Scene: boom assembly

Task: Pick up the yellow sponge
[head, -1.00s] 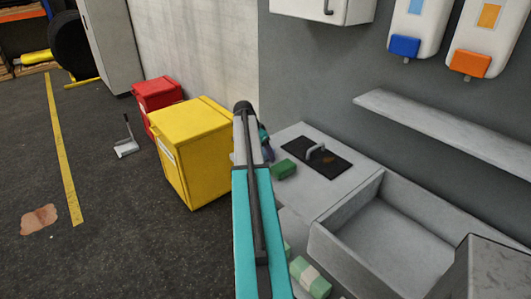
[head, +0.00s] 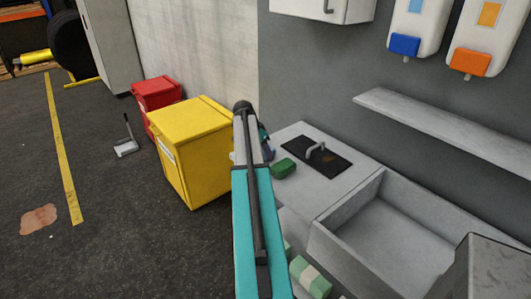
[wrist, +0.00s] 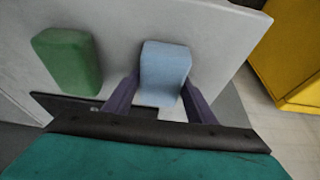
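No yellow sponge shows in either view. My gripper (wrist: 160,82) is open in the wrist view, with its two purple fingers apart. A light blue sponge-like block (wrist: 165,65) lies on the grey counter between and just beyond the fingertips; I cannot tell whether they touch it. A green sponge-like block (wrist: 66,62) lies to the left of the fingers, and it also shows in the head view (head: 284,169). In the head view my gripper is mostly hidden behind my own arm, at the counter's left edge.
A yellow bin (head: 195,150) and a red bin (head: 158,92) stand left of the counter (head: 300,195). A black plate with a handle (head: 328,166) lies right of the green block. A sink basin (head: 375,235) and a green-and-white block (head: 309,276) are nearer.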

